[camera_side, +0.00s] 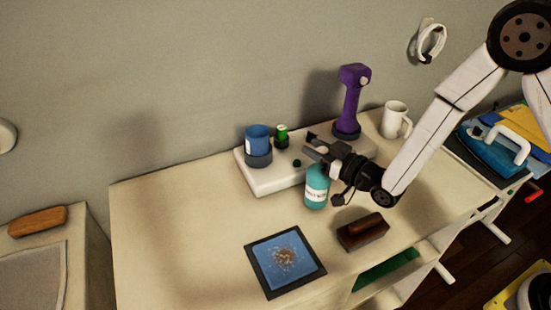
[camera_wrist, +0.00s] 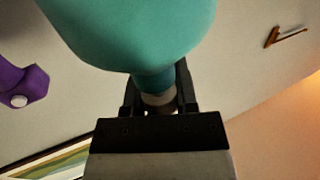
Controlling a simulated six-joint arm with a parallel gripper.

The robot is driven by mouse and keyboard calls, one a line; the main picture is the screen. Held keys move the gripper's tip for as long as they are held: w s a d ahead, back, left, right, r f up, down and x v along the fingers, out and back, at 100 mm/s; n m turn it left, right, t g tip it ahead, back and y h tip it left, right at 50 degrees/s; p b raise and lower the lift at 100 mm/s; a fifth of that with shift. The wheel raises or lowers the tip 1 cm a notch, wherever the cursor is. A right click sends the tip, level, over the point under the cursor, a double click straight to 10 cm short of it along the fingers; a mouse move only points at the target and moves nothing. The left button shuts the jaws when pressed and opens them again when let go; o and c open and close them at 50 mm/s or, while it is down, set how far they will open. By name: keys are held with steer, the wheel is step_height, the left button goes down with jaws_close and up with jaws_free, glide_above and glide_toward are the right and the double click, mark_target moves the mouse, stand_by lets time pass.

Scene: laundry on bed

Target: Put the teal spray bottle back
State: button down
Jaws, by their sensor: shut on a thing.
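The teal spray bottle (camera_side: 316,187) is upright, with a pale label, in front of the white holder base (camera_side: 268,184). My gripper (camera_side: 322,158) is shut on its upper part and covers its top. In the wrist view the bottle's teal body (camera_wrist: 135,30) fills the top, and its narrow neck sits between my gripper's fingers (camera_wrist: 158,95). I cannot tell whether the bottle's bottom touches the table. On the base stand a blue cup-like container (camera_side: 258,140) in a dark ring, a small green bottle (camera_side: 282,134) and a purple device (camera_side: 351,100). A small dark spot (camera_side: 297,163) shows on its top.
A white mug (camera_side: 395,120) stands right of the base. A brown block (camera_side: 363,232) and a dark-framed blue square (camera_side: 285,262) with brown bits lie in front. A blue iron (camera_side: 492,147) is at the far right. The table's left part is clear.

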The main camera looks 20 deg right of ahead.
steer(key=shift+f, duration=0.75)
steer(key=shift+c, duration=1.9)
jaws_free()
steer(key=shift+f, duration=0.1)
steer(key=shift+r, duration=0.2)
steer(key=shift+s+d, duration=0.2)
steer(key=shift+s, duration=0.35)
steer(key=shift+v, duration=0.95)
step_height(320, 180, up, 4)
steer(key=shift+r, duration=1.45)
